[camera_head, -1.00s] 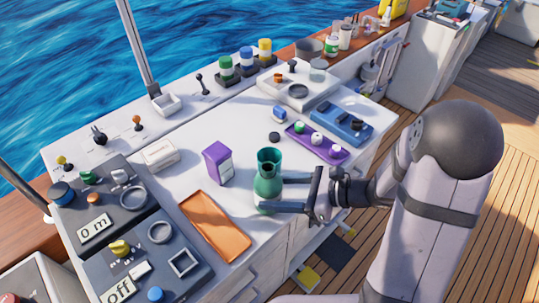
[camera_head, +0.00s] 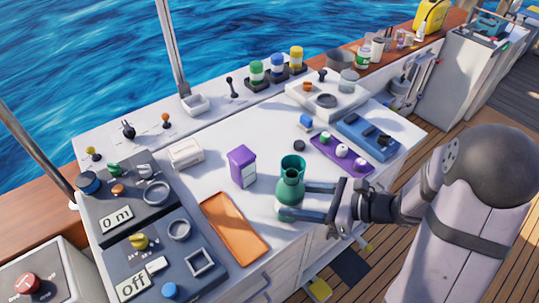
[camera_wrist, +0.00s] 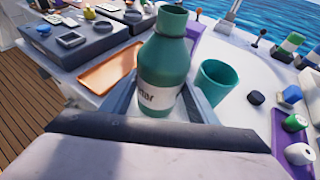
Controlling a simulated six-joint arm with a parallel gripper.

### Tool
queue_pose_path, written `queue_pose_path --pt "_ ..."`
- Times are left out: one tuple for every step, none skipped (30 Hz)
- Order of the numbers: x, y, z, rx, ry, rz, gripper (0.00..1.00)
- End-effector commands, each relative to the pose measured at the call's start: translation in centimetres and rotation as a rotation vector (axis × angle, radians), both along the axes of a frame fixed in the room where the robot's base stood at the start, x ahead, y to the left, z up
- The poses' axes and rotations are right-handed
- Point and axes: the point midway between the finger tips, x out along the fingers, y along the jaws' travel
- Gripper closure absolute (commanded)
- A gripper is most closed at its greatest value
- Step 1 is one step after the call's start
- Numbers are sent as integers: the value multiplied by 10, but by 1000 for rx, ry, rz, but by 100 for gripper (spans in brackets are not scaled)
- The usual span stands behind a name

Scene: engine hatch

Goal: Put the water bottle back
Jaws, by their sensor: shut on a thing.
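The bottle's lower end is partly hidden by the fingers.
An orange tray (camera_head: 233,229) lies empty left of the bottle. A purple box (camera_head: 242,166) stands behind the tray. A purple tray (camera_head: 342,156) with small items and a blue device (camera_head: 367,135) lie to the right. Dark control panels (camera_head: 125,205) fill the left.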

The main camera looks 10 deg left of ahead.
Motion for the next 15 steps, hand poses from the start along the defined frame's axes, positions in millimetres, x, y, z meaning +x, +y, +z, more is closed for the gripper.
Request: queue_pose_path --pt "0 0 4 1 -3 0 78" --pt "1 0 7 1 -4 1 78" --pt "1 0 11 0 -5 1 78" --pt "1 0 15 0 -5 1 78" --pt "1 0 19 -1 -7 1 78" --pt "0 0 25 -1 -6 0 78" --pt "1 0 30 -1 -8 0 78" --pt "1 0 35 -1 -8 0 78" --pt "1 0 43 -2 -9 1 78" --pt "1 0 49 -2 -10 1 78" --pt "0 0 56 -2 -10 1 78" --pt "0 0 61 -1 -8 1 78" --pt "1 0 66 -1 -8 1 78" --pt "1 0 71 -1 -8 1 78" --pt "1 0 78 -1 -8 0 78"
